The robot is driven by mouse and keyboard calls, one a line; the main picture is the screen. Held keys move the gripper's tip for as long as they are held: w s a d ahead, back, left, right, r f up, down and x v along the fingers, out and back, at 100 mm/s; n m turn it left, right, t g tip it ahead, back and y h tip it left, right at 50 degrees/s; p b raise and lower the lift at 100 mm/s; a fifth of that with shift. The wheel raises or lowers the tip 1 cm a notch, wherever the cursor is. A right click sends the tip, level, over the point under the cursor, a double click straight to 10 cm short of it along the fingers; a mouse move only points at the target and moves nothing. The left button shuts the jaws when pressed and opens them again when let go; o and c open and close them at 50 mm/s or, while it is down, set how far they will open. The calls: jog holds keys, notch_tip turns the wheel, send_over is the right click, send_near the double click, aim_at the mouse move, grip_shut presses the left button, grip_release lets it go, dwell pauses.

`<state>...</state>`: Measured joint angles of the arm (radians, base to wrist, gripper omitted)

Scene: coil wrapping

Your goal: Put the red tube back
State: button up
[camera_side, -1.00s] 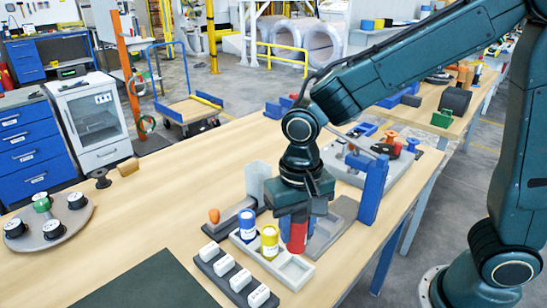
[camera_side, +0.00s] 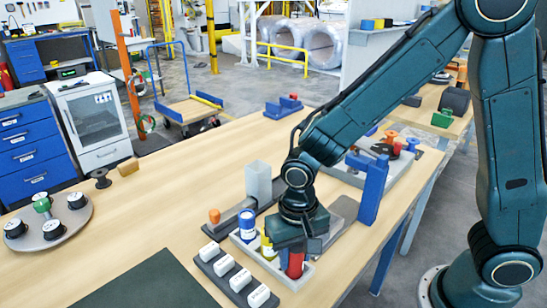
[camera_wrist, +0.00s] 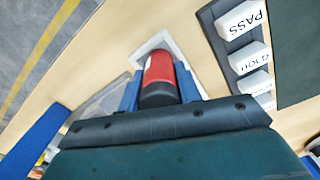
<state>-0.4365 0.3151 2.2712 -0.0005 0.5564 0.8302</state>
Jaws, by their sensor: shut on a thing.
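The red tube (camera_side: 295,265) is held upright in my gripper (camera_side: 290,254), at the right end of the light grey tray (camera_side: 272,267). I cannot tell whether its bottom touches the tray floor. In the wrist view the red tube (camera_wrist: 159,78) sits between the two blue fingers of my gripper (camera_wrist: 157,88), with the white edge of the tray (camera_wrist: 160,40) around its far end. A blue tube (camera_side: 247,225) stands in the tray's left part. A yellow tube (camera_side: 267,246) stands in the middle, partly hidden by my gripper.
White labelled blocks (camera_side: 225,265) stand on a dark strip in front of the tray. A blue upright post (camera_side: 372,190) stands to the right. A dark mat (camera_side: 150,283) covers the front left.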

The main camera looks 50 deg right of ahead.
jog(key=shift+f, duration=0.2)
jog(key=o, duration=1)
jog(key=shift+r, duration=0.1)
notch_tip(320, 180, up, 12)
jog(key=shift+r, duration=0.1)
dwell(0.3)
jog(key=shift+d, duration=0.1)
dwell(0.4)
jog(key=shift+s+d+r+n+t, duration=0.85)
jog(key=shift+s+d+r, duration=0.4)
jog(key=shift+s+d, duration=0.9)
jog(key=shift+s+d+r+n+t, duration=0.7)
jog(key=shift+s+d+r+t, duration=0.45)
jog(key=shift+s+d, duration=1.05)
jog(key=shift+s+d+r+n+t, duration=0.8)
jog(key=shift+s+d+r, duration=0.75)
jog(key=shift+d, duration=1)
